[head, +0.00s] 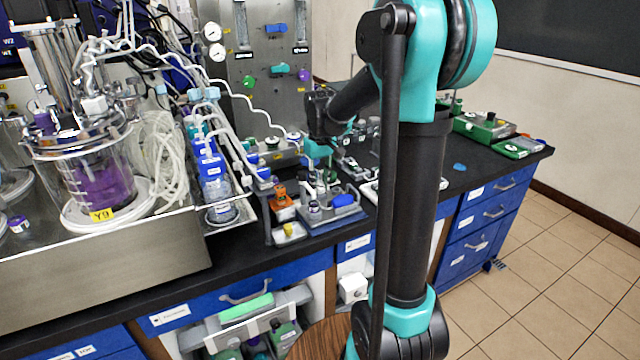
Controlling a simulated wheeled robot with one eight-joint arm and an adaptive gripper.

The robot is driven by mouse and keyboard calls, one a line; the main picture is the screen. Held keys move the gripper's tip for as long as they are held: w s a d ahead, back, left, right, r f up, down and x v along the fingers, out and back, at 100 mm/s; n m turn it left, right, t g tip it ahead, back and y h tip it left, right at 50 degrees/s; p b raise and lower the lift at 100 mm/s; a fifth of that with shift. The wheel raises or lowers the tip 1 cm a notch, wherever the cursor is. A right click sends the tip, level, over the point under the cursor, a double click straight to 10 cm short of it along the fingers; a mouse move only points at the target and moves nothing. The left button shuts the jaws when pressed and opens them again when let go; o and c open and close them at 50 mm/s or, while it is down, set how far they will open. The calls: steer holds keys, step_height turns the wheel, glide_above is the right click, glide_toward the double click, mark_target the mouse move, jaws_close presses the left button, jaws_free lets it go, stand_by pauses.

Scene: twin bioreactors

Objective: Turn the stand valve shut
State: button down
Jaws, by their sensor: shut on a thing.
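My gripper (319,152) points down over a small stand (322,186) on the black bench, right of the bioreactors. It appears small, and its fingertips are hard to make out. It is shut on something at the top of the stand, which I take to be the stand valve. The valve itself is mostly hidden by the gripper, so I cannot tell how its handle is turned. My arm reaches in from the right.
A glass bioreactor (103,178) with purple liquid stands at left. A metal panel (262,97) with gauges and coloured valves rises behind. Blue-capped bottles (214,180), an orange item (279,193) and a blue-capped bottle (344,200) crowd the stand. Green devices (485,127) stand at right.

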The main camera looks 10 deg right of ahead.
mark_target(320, 186)
steer(key=m, duration=0.4)
steer(key=shift+m, duration=0.3)
steer(key=m, duration=0.4)
steer(key=shift+m, duration=0.4)
steer(key=c, duration=1.2)
jaws_free()
step_height(320, 186, up, 12)
